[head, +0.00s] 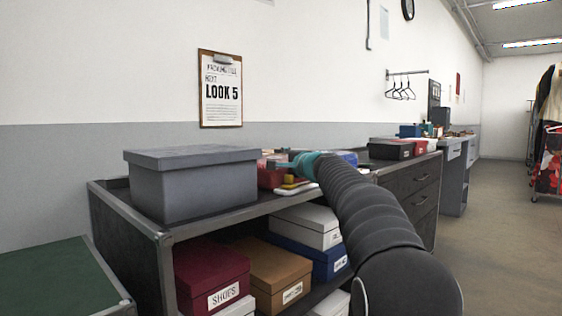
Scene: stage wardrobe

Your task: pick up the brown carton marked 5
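No carton with a readable 5 shows in the head view. A brown lidded box (274,272) sits on the lower shelf between a maroon box and a blue one; the writing on its white label is too small to read. My gripper (279,164) is at the far end of my dark arm, past a teal band, above the unit's top near a red box (268,176). It is small and partly hidden by the arm, so its fingers cannot be made out.
A large grey lidded box (190,182) stands on the dark shelf unit's top (262,205). The maroon box (212,273), white box (305,226) and blue box (318,259) crowd the lower shelf. A green-topped surface (55,282) is at left. Open floor (495,230) lies at right.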

